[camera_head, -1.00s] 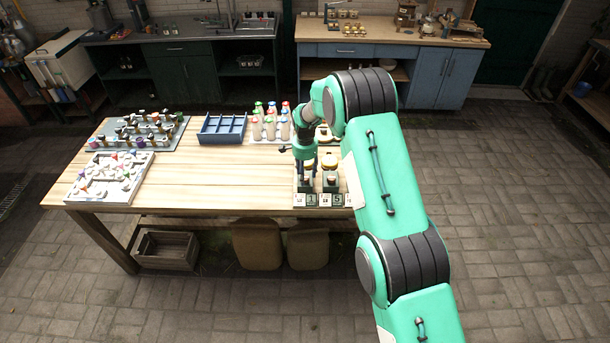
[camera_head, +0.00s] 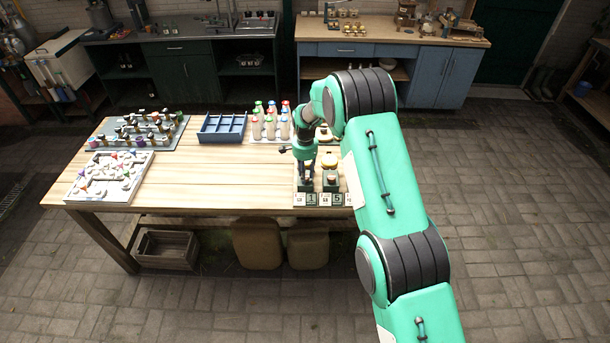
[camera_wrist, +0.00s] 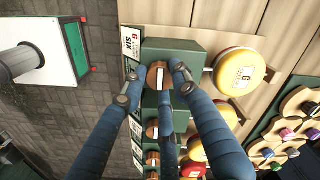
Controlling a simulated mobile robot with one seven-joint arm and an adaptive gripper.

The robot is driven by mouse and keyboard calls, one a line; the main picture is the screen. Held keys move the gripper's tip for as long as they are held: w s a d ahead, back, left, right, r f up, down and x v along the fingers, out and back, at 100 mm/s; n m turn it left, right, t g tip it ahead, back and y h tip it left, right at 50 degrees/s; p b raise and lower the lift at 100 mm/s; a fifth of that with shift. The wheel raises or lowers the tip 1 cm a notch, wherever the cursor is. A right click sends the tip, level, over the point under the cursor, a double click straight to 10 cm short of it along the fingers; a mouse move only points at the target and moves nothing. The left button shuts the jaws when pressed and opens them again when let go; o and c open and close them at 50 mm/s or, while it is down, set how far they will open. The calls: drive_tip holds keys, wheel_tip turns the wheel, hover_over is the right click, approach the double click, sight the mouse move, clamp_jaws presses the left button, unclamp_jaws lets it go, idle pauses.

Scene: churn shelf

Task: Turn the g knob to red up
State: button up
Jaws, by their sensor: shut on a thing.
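The g knob (camera_wrist: 158,75) is brown and round with a pale upright stripe across its face. It sits on a green box (camera_wrist: 182,46) beside a white card (camera_wrist: 130,38) that reads G and SIX in the wrist view. My gripper (camera_wrist: 157,72) has its blue fingers around the knob, with dark fingertips against its left and right sides. No red mark on the knob can be made out. In the head view my gripper (camera_head: 306,172) points down at the small green boxes at the table's front right; the knob is too small to tell there.
More brown knobs (camera_wrist: 152,129) line up below the g knob in the wrist view. A yellow-lidded jar (camera_wrist: 240,72) labelled G stands to the right. In the head view, bottles (camera_head: 270,124) and a blue tray (camera_head: 222,128) stand behind; the table's middle (camera_head: 210,178) is clear.

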drive_tip(key=shift+n, duration=0.3)
drive_tip(key=n+b, duration=0.2)
drive_tip(key=shift+n, duration=0.4)
drive_tip(key=n+b, duration=0.2)
drive_tip(key=n, duration=0.3)
drive_tip(key=n+b, duration=0.1)
drive_tip(key=n, duration=0.3)
drive_tip(key=shift+n, duration=0.4)
drive_tip(key=n+b, duration=0.1)
drive_tip(key=n, duration=0.3)
drive_tip(key=shift+r+n, duration=0.1)
drive_tip(key=shift+n, duration=0.2)
drive_tip(key=o, duration=1.1)
drive_tip(key=shift+o, duration=0.2)
wheel_tip(320, 180, up, 12)
